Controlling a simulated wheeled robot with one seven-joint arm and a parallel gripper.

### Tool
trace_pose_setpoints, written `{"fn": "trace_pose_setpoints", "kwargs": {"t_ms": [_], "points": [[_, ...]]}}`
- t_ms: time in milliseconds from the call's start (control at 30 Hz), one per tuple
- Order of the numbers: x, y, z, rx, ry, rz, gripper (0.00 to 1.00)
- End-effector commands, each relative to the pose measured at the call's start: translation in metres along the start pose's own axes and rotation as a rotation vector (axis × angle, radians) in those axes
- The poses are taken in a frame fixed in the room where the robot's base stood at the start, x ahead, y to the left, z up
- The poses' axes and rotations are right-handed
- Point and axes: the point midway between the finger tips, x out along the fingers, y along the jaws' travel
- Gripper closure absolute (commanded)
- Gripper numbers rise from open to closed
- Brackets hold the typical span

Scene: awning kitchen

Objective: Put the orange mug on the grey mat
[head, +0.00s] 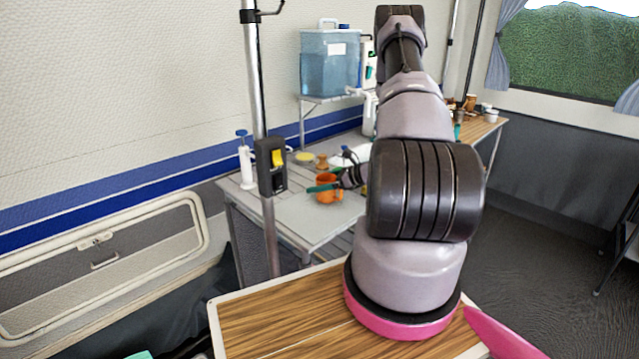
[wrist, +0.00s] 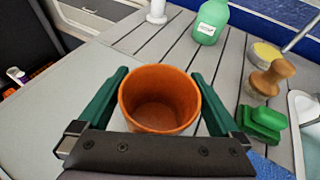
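The orange mug (wrist: 160,112) stands upright between the two green fingers of my gripper (wrist: 160,75), its open rim facing the wrist camera. One finger is on each side, very close to the wall; I cannot tell whether they press on it. In the head view the mug (head: 330,196) is at the table's near part, with a green finger of my gripper (head: 322,188) across it. Its base is hidden, so I cannot tell whether it rests on the surface. A smooth grey area that looks like the grey mat (wrist: 55,110) covers the table left of the mug.
A green bottle (wrist: 210,22), a wooden-handled stamp-like tool (wrist: 270,78), a green block (wrist: 263,122) and a yellow-topped dish (wrist: 265,53) stand right of and beyond the mug. A white pump bottle (head: 245,165) stands at the table's left, near a metal pole (head: 258,90).

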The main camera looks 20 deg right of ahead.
Motion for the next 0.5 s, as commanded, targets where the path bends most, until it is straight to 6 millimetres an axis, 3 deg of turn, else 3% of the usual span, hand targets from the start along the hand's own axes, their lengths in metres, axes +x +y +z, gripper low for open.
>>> {"fn": "trace_pose_setpoints", "kwargs": {"t_ms": [267, 500], "points": [[-0.001, 0.0, 0.003, -0.001, 0.0, 0.0, 0.0], [-0.04, -0.002, 0.003, 0.0, 0.001, -0.005, 0.0]]}}
